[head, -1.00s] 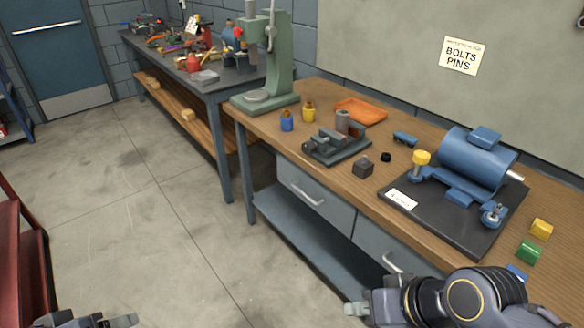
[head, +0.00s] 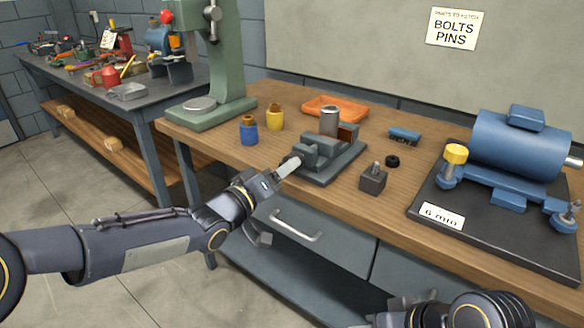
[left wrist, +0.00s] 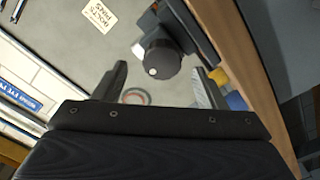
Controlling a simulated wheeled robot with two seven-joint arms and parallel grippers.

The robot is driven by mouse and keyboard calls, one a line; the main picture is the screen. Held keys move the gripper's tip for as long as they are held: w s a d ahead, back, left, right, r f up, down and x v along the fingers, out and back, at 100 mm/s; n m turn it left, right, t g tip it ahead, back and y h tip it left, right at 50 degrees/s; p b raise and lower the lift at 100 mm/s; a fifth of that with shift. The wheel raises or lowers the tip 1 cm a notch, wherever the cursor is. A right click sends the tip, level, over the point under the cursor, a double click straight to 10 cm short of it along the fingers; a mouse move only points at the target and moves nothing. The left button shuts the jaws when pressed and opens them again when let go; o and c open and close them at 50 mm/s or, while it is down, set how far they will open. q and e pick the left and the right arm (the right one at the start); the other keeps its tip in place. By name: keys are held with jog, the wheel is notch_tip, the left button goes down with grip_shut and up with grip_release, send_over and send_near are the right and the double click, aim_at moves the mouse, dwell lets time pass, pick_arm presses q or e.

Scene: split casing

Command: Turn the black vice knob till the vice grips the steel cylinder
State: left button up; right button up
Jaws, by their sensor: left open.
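The grey vice (head: 335,168) stands on the wooden bench. The steel cylinder (head: 329,121) stands upright at its jaws; I cannot tell whether they touch it. The black vice knob (left wrist: 163,58) shows in the left wrist view, just beyond and between the open fingers of my left gripper (left wrist: 160,85). In the head view my left gripper (head: 284,172) is at the vice's front left end and largely hides the knob. It holds nothing. My right gripper (head: 392,312) is at the bottom edge, away from the vice, its fingers unclear.
A blue bottle (head: 249,132) and a yellow bottle (head: 275,118) stand left of the vice. A grey block with a pin (head: 373,178) and a black ring (head: 392,161) lie right. An orange tray (head: 336,106) is behind. The blue motor (head: 520,145) occupies the right side.

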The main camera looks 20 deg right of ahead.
aim_at(290, 156)
pick_arm(q)
jog(key=x, duration=0.5)
jog(key=shift+w+a+f, duration=0.1)
jog(key=c, duration=1)
